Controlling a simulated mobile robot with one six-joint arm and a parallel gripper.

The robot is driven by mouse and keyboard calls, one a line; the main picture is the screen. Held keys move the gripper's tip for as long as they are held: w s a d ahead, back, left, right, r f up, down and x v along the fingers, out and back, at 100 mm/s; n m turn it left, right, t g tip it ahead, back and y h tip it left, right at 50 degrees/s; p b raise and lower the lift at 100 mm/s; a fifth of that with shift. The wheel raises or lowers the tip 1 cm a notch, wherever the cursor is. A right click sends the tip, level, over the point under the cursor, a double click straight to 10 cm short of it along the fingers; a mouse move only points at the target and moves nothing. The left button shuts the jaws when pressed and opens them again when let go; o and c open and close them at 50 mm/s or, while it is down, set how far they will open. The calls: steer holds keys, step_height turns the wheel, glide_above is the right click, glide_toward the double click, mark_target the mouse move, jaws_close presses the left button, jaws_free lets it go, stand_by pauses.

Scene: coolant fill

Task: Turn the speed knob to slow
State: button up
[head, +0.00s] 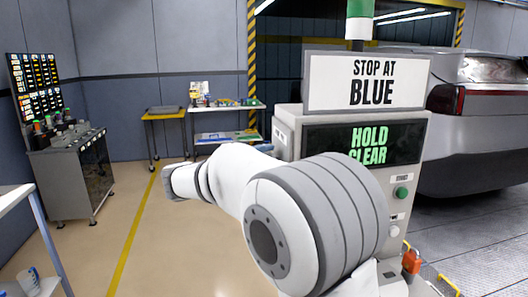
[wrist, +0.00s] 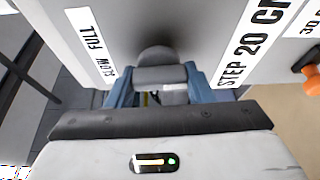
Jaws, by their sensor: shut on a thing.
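The grey speed knob (wrist: 158,57) shows in the wrist view on a pale panel, with its rounded end up between my fingers. My gripper (wrist: 157,78) has its two blue fingers on either side of the knob, shut on it. A label (wrist: 98,50) with the words SLOW and FULL is left of the knob. I cannot tell which of the two the knob points at. In the head view my arm covers most of the gripper and the knob, by the left side of the console (head: 286,138).
A STEP 20 CM label (wrist: 250,42) and an orange control (wrist: 308,68) are right of the knob. The console has a HOLD CLEAR screen (head: 375,143) and a green START button (head: 402,193). A car (head: 480,120) stands behind it. The floor at left is open.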

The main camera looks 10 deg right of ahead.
steer(key=n+y+p, duration=0.1)
steer(key=n+p, duration=0.1)
steer(key=p, duration=0.1)
steer(key=n+g+p, duration=0.1)
steer(key=n+p, duration=0.1)
steer(key=p, duration=0.1)
steer(key=shift+r+y, duration=0.2)
steer(key=shift+y, duration=0.2)
steer(key=n+p, duration=0.1)
steer(key=p, duration=0.1)
steer(key=n+g+p, duration=0.1)
steer(key=p, duration=0.1)
steer(key=shift+f+n+g+y, duration=0.25)
steer(key=shift+n+g+y, duration=0.05)
steer(key=shift+f, duration=0.1)
steer(key=o, duration=1)
steer(key=shift+c, duration=0.2)
steer(key=shift+a, duration=0.1)
steer(key=b+v, duration=0.1)
steer(key=v, duration=0.6)
steer(key=shift+a, duration=0.3)
